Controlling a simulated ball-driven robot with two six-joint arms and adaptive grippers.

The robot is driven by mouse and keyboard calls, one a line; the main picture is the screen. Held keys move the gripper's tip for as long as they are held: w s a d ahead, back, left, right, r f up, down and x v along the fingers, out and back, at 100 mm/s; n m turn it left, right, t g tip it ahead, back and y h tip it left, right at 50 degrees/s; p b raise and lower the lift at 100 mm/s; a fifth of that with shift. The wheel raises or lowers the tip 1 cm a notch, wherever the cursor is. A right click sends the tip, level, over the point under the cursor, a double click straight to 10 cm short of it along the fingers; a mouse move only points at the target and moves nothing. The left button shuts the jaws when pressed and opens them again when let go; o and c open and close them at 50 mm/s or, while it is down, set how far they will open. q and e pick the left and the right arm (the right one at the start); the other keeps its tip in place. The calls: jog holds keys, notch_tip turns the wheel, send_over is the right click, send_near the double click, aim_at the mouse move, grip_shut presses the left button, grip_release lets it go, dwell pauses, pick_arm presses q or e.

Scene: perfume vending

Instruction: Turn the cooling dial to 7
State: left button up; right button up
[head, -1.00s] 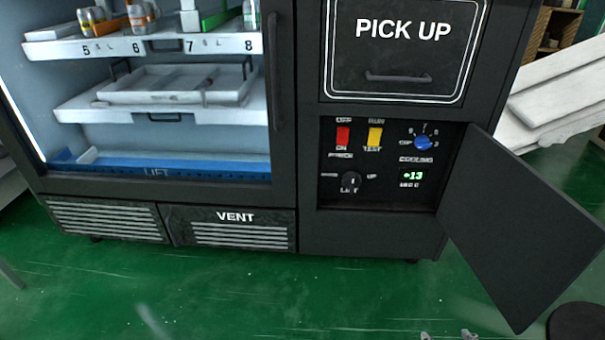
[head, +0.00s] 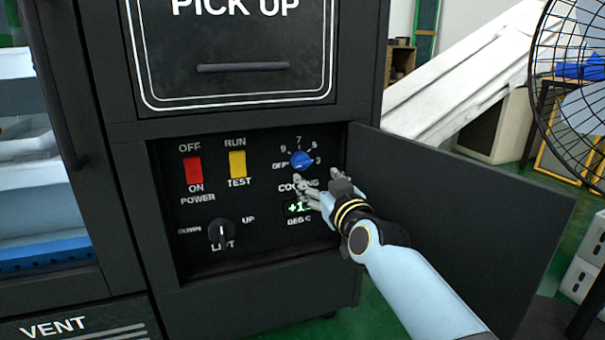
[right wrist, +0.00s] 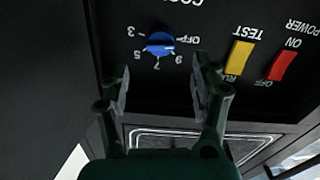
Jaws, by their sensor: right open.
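The blue cooling dial (head: 301,161) sits at the upper right of the black control recess, ringed by OFF, 9, 7, 5 and 3. In the right wrist view the dial (right wrist: 160,43) appears upside down, its pale mark toward the OFF and 9 side; the exact setting is hard to tell. My right gripper (head: 311,188) is open just below and in front of the dial. In the right wrist view its fingers (right wrist: 160,85) lie either side of the dial's line, apart from it. The cooling display (head: 296,209) is partly hidden by my gripper. My left gripper is not in view.
A red power switch (head: 193,170), a yellow run/test switch (head: 237,164) and a black lift knob (head: 221,233) share the panel. The open black door (head: 500,215) stands right, behind my right arm. The pick-up hatch (head: 240,60) is above. A fan (head: 570,90) stands far right.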

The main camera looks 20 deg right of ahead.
aim_at(303, 165)
jog(key=w+b, duration=0.1)
jog(key=w, duration=0.6)
jog(key=shift+w+a+f, duration=0.1)
jog(key=shift+w+a, duration=0.05)
jog(key=shift+w, duration=0.55)
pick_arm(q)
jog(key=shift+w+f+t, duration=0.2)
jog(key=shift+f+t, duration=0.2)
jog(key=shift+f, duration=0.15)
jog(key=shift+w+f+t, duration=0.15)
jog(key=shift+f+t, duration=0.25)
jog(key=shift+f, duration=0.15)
pick_arm(e)
jog(key=shift+c, duration=0.3)
jog(key=c, duration=1.1)
